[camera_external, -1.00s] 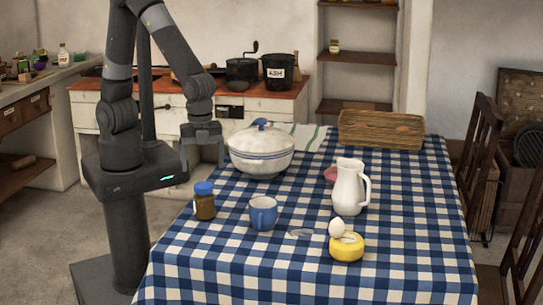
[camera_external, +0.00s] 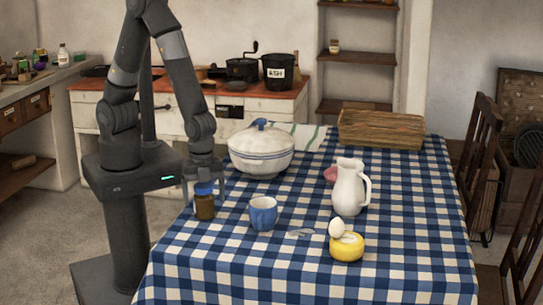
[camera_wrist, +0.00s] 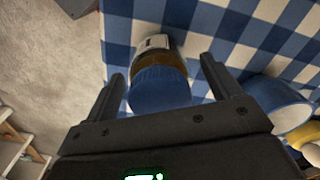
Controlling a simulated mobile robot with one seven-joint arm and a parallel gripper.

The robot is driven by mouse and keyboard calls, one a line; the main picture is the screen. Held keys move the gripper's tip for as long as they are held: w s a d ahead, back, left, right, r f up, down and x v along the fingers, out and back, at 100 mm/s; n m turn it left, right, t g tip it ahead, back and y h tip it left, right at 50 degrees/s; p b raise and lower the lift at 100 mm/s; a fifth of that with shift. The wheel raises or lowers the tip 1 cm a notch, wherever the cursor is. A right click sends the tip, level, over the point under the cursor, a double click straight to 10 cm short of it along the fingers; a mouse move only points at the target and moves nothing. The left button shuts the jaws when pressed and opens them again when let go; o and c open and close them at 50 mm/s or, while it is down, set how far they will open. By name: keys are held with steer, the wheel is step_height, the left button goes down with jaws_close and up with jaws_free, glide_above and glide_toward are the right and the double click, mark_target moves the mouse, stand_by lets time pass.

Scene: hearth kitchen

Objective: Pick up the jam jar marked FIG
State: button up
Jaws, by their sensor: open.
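A jar with a blue lid and brown contents (camera_external: 204,206) stands upright near the left edge of the checked table. It also shows in the wrist view as a blue-lidded jar (camera_wrist: 158,84) with a pale label whose lettering I cannot read. My gripper (camera_external: 204,190) is open, with its fingers around the top of this jar. In the wrist view the fingers of my gripper (camera_wrist: 160,88) lie on either side of the lid, with gaps visible. Another small jar (camera_external: 334,46) stands on the back wall shelf, too small to read.
A blue mug (camera_external: 263,213) stands right of the jar. A white lidded pot (camera_external: 261,152) is behind it. A white pitcher (camera_external: 348,187) and a yellow dish with an egg (camera_external: 347,246) are farther right. The front left cloth (camera_external: 200,270) is clear.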

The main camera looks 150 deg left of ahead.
steer(key=c, duration=1.4)
